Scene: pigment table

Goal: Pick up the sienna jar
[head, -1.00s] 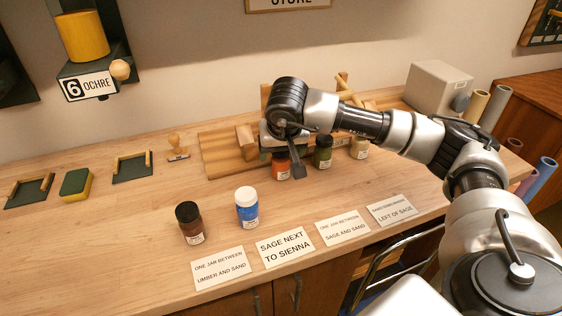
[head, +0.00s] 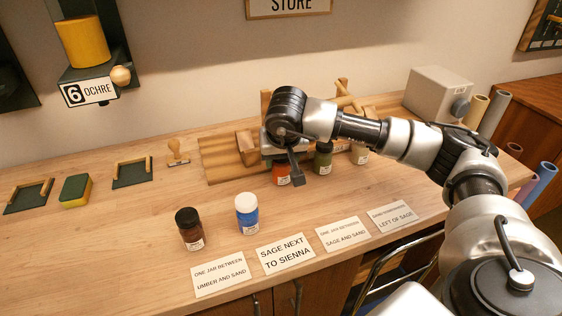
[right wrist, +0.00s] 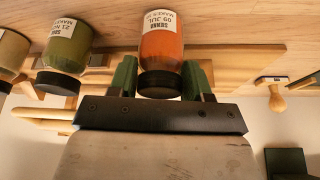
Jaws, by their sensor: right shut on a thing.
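The sienna jar (head: 282,174) is orange with a black lid and a white label; it stands at the front edge of the wooden rack. In the right wrist view the jar (right wrist: 162,45) appears upside down between the green fingers. My right gripper (right wrist: 160,80) is shut on it near its lid. In the head view my right gripper (head: 277,150) comes down over the jar from above and hides its lid. I cannot see a gap under the jar. My left gripper is not in view.
A green jar (head: 323,158) stands close to the right, with a cream jar (head: 360,154) beyond it. A brown jar (head: 190,230) and a blue jar (head: 247,214) stand nearer the front, behind label cards (head: 285,253).

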